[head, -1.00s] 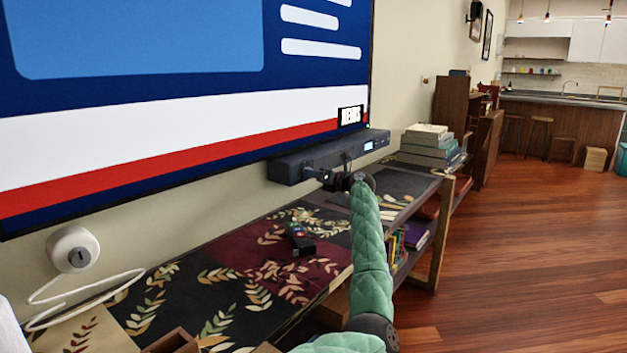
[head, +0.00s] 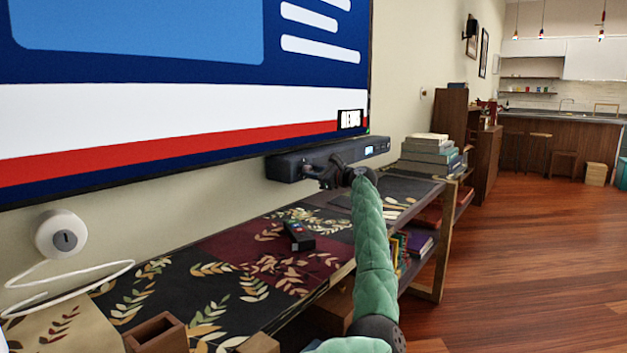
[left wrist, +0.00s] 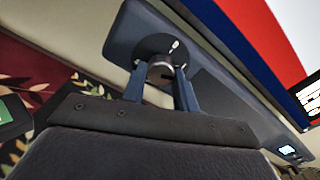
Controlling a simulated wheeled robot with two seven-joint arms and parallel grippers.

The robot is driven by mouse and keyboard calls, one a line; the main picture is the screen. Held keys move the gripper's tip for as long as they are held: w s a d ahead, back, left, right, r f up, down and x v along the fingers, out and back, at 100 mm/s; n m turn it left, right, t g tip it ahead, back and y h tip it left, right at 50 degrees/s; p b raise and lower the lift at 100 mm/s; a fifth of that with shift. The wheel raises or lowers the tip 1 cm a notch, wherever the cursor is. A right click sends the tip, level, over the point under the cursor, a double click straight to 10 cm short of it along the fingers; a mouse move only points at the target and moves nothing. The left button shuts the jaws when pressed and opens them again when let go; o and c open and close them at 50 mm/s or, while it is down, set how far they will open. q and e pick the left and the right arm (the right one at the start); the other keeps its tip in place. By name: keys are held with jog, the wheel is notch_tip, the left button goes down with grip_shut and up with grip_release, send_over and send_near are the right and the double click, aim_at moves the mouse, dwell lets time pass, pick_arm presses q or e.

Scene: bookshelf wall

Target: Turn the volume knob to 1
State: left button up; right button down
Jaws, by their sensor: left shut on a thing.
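The dark blue-grey soundbar-like unit (head: 285,167) sits below the wall screen, with a small lit display (head: 369,149) near its right end. Its body also shows in the left wrist view (left wrist: 122,38). There, the volume knob (left wrist: 161,70) stands out from a black round dial (left wrist: 152,46) with a small white mark. My left gripper (head: 318,172) is at the unit's front. In the left wrist view its two blue fingers (left wrist: 160,76) are shut on the knob, one on each side. The display's reading is too small to tell. My right gripper is not in view.
A shelf table with a leaf-patterned runner (head: 225,245) runs under the unit. Stacked books (head: 430,150) stand beyond. A white round device (head: 61,234) with a cable is at left. The wooden floor (head: 520,250) at right is clear.

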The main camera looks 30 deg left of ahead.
pick_arm(q)
jog(key=shift+d+f+n+b, duration=0.1)
jog(key=shift+f+n+b, duration=0.15)
jog(key=shift+n+b, duration=0.3)
jog(key=o, duration=0.9)
jog(key=shift+w, duration=0.1)
jog(key=shift+o, duration=0.4)
jog(key=shift+r, duration=0.1)
jog(key=shift+r, duration=0.1)
jog(key=d+p, duration=0.2)
jog(key=d, duration=0.5)
jog(key=shift+s+d, duration=0.35)
